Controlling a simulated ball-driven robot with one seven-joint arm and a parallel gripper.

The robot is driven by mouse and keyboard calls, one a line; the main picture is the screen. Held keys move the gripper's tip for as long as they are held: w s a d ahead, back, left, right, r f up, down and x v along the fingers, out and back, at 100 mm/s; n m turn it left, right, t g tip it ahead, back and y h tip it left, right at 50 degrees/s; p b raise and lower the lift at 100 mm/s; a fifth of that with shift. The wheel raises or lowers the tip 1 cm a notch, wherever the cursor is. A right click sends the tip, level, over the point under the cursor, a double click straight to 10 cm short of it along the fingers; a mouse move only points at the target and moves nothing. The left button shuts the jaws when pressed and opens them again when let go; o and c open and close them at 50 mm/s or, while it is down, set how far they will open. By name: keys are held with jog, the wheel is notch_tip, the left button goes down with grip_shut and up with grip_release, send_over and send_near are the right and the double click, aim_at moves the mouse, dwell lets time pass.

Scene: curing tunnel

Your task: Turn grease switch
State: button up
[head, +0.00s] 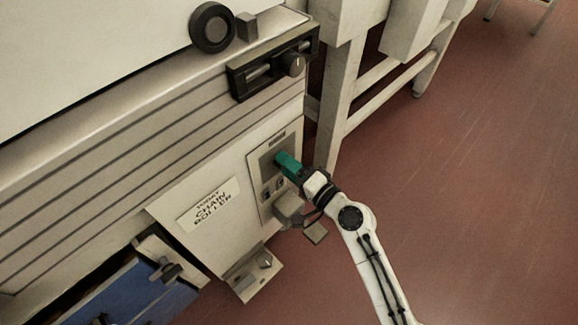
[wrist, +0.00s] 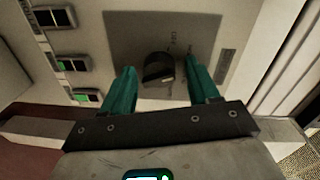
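The grease switch looks to be the dark rotary knob (wrist: 159,70) on a grey plate (wrist: 125,28) in the wrist view. In the head view my gripper hides the knob. My gripper (wrist: 160,92) has two teal fingers, one on each side of the knob, with a gap to each. It is open and holds nothing. In the head view my gripper (head: 281,160) reaches the panel (head: 255,165) on the machine's front.
Several rocker switches (wrist: 68,65) sit beside the plate. A black-framed control with a knob (head: 291,64) is above. A blue panel (head: 125,298) is low left. Red floor (head: 480,180) is open at right.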

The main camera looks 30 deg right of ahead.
jog(key=shift+o, duration=0.2)
jog(key=v, duration=1)
jog(key=shift+s, duration=0.4)
jog(key=shift+d, duration=0.1)
jog(key=s+a+f+n+g, duration=0.3)
jog(key=s+f+n+g, duration=0.4)
jog(key=s+n+g, duration=0.25)
jog(key=s+d+n+g+h, duration=0.2)
jog(key=s+d+g+h, duration=0.4)
jog(key=s+d, duration=0.3)
notch_tip(320, 180, up, 24)
jog(key=a+p, duration=0.1)
jog(key=p, duration=2.2)
jog(key=shift+s+p, duration=0.4)
